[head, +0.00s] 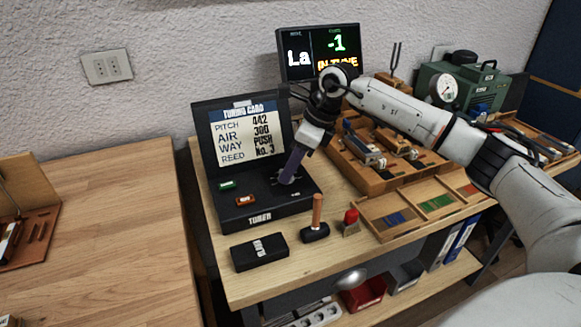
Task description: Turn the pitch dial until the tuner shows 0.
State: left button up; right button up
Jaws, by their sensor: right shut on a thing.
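The tuner screen (338,42) stands at the back and shows "La", a green "-1" and orange lettering that looks like "IN TUNE". The black tuner box (232,211) sits open on the bench. Its raised lid holds a tuning card (246,132) that reads PITCH 442, AIR 300, WAY PUSH, REED No. 3. My right gripper (289,178) points down at the right part of the box's top face and is shut on the pitch dial there. The fingers hide most of the dial. My left gripper is out of view.
A green key (227,185) and an orange one (245,200) lie left of the fingers. A black case (259,252), a wooden-handled tool (316,222) and a red-topped piece (351,220) stand in front. Wooden trays (372,217) and a green machine (486,81) fill the right.

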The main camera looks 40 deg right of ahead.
jog(key=shift+n, duration=0.6)
jog(key=shift+n+y, duration=0.3)
jog(key=o, duration=1)
jog(key=shift+o, duration=0.2)
jog(key=v, duration=1)
jog(key=shift+w+r, duration=0.2)
jog(key=shift+s+g, duration=0.1)
jog(key=shift+g, duration=0.2)
